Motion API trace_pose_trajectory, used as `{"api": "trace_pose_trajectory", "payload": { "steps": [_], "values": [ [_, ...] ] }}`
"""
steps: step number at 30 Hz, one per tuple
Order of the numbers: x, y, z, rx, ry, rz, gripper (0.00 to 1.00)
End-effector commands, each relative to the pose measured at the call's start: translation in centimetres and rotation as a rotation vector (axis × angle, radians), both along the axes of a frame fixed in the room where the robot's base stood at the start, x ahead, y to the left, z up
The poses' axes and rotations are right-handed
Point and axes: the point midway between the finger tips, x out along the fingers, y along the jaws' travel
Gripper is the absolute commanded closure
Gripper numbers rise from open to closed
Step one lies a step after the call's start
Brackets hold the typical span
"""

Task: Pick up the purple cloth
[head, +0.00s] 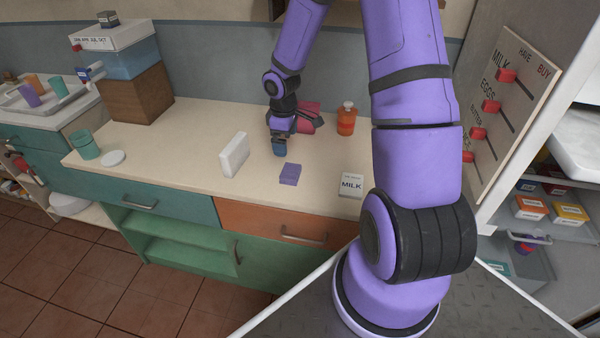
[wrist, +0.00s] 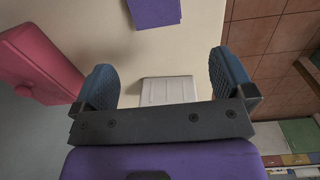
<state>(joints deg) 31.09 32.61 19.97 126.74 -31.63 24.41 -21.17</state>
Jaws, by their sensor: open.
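The purple cloth (head: 290,174) lies folded on the counter near its front edge, left of the milk carton. It also shows in the wrist view at the top edge (wrist: 155,12), partly cut off by the frame. My gripper (head: 280,149) points down over the counter, just behind and slightly left of the cloth. In the wrist view, its two blue fingers (wrist: 165,82) are wide apart, with no cloth between them. The cloth lies beyond the fingers in that view, apart from them.
A white upright block (head: 234,155) stands left of my gripper. A pink-red object (head: 308,116) is close behind it, with an orange bottle (head: 346,119) to the right. A milk carton (head: 351,185) is right of the cloth. A teal cup (head: 85,146) stands far left.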

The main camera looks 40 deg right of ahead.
Motion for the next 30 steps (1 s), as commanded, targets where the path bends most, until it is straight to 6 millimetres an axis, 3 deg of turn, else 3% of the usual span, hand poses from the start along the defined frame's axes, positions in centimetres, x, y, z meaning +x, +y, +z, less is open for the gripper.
{"api": "trace_pose_trajectory", "payload": {
  "steps": [3,8,16,25,30],
  "values": [
    [0.2,-0.2,-2.0,0.026,0.009,0.022,0.00],
    [0.2,-0.2,-3.3,0.039,0.012,0.033,0.00],
    [0.2,-0.1,-7.1,0.038,0.015,0.033,0.00],
    [0.3,-0.3,-9.2,0.038,0.012,0.032,0.00],
    [0.4,-0.5,-11.6,0.038,0.013,0.034,0.00]
  ]
}}
